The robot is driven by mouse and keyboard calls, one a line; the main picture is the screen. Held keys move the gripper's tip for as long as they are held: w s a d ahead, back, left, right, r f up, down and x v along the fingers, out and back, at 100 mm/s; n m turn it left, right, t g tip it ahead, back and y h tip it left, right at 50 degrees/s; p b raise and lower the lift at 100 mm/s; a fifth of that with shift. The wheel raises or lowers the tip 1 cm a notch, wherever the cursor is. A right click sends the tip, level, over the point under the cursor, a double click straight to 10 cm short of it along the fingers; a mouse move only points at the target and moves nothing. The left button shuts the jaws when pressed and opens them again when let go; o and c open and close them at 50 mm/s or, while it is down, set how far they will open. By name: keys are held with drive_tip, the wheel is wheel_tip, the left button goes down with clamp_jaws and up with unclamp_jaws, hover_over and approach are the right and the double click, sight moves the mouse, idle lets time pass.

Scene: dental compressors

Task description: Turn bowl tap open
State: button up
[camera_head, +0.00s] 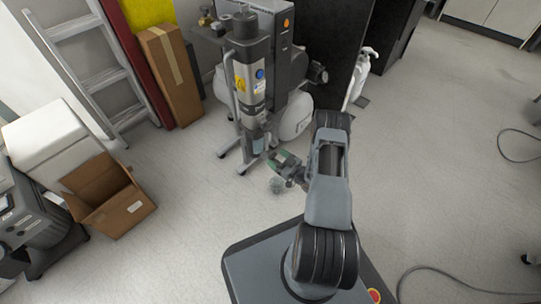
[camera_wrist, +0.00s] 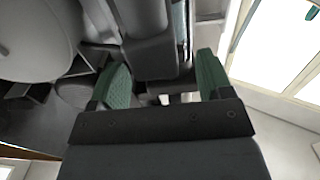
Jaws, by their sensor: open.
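The compressor unit (camera_head: 250,75) stands on the floor, with an upright grey cylinder and a translucent bowl (camera_head: 260,138) low on its front. My gripper (camera_head: 278,159) is just below and right of this bowl, close to it. In the wrist view my gripper (camera_wrist: 164,82) is open, with its two green-padded fingers apart. A small pale piece (camera_wrist: 165,99) shows between the fingers; it may be the bowl tap, but I cannot tell whether it touches either pad. The tap cannot be made out in the head view.
An open cardboard box (camera_head: 108,198), a tall carton (camera_head: 170,75) and a ladder (camera_head: 85,60) are on the left. A white spray bottle (camera_head: 360,75) is behind right. Floor on the right is mostly clear.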

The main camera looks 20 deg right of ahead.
drive_tip(key=shift+w+a, duration=0.3)
drive_tip(key=shift+w, duration=0.15)
drive_tip(key=shift+a, duration=0.1)
drive_tip(key=shift+c, duration=0.3)
drive_tip(key=c, duration=0.9)
drive_tip(key=shift+o, duration=0.2)
